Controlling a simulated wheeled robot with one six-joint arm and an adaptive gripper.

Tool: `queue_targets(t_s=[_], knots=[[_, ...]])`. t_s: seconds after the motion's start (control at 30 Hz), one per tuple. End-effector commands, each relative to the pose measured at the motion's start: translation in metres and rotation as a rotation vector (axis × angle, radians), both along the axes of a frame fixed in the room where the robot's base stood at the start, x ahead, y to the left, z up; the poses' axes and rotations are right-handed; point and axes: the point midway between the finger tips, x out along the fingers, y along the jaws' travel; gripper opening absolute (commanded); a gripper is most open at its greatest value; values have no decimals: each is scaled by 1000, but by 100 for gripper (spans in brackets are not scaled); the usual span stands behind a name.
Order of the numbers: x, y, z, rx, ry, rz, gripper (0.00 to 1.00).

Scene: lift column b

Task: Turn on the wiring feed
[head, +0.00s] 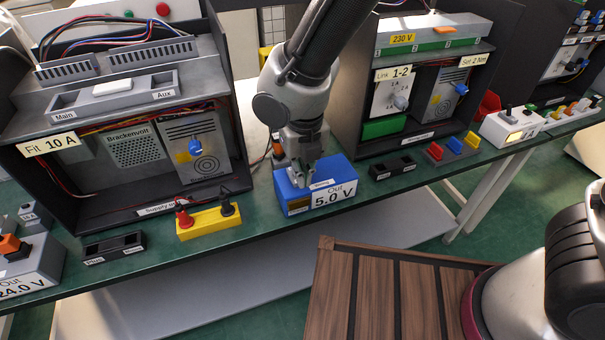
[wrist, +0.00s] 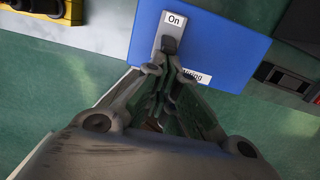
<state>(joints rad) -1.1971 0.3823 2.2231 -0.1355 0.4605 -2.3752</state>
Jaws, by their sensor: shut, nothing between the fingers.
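The blue feed box (head: 341,172) stands on the green bench in the middle of the head view, with a label reading "Out 5.0 V" on its front. In the wrist view the blue box (wrist: 228,52) shows a grey switch plate (wrist: 158,50) with a dark lever (wrist: 169,43). An "On" label lies at one end of the plate and a partly hidden label ending in "iring" near the other. My gripper (head: 301,180) is shut and empty, above the box. In the wrist view its fingertips (wrist: 164,72) are close to the lever; contact cannot be told.
A yellow block (head: 209,224) with red and black terminals stands left of the box. Small black holders (head: 393,168) lie on both sides. Open dark cabinets with wiring (head: 388,95) flank my arm. The bench's front edge is close.

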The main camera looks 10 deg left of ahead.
Motion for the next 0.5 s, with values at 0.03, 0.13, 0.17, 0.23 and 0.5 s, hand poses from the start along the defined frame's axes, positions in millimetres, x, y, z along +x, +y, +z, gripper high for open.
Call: queue_targets(t_s=[0.03,0.13,0.17,0.23,0.5], knots=[[2,1,2,1,0,-1,0],[6,4,5,1,0,-1,0],[7,4,6,1,-1,0,0],[9,6,8,1,-1,0,0],[10,7,9,0,0,0,0]])
